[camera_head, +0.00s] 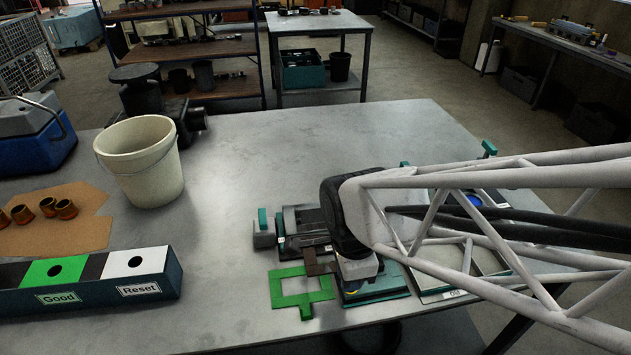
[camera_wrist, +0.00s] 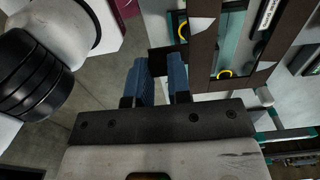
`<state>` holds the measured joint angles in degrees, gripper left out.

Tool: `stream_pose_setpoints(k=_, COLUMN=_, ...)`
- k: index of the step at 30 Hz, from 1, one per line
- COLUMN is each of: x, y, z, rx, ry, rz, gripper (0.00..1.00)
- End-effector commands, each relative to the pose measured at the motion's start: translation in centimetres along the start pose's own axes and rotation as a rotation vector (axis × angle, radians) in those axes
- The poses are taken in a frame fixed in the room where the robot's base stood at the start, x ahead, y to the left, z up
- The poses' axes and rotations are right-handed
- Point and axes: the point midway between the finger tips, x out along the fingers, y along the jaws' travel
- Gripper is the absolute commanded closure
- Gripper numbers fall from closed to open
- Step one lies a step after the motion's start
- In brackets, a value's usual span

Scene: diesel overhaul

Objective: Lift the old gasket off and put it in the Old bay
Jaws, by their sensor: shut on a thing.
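My gripper (camera_wrist: 160,70) has two blue fingers, shut on the dark tab of the old gasket. The old gasket (camera_wrist: 200,78) is a dark brown frame reaching right of the fingers in the wrist view, over a teal part with yellow rings (camera_wrist: 224,72). In the head view only a brown piece of the gasket (camera_head: 318,263) shows left of my wrist; the rest is hidden. I cannot tell its height above the teal block (camera_head: 375,288). The Old bay (camera_head: 430,287), a pale shallow tray with an upside-down label, lies right of that block, partly behind my arm.
A green frame-shaped gasket (camera_head: 288,305) lies on the table (camera_head: 230,240) left of my gripper. A dark fixture (camera_head: 300,220) with teal handles stands just behind. A cream bucket (camera_head: 140,160) and a Good/Reset box (camera_head: 90,285) stand left. The table's middle is clear.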

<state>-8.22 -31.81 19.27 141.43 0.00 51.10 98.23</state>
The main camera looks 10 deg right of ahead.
Motion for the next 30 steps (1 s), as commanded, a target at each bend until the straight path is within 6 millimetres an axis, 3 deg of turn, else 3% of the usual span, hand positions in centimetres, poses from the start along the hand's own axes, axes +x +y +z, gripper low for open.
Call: stream_pose_setpoints(k=30, x=-2.0, y=0.0, z=0.0, rx=0.0, ry=0.0, rz=-0.001, gripper=1.0)
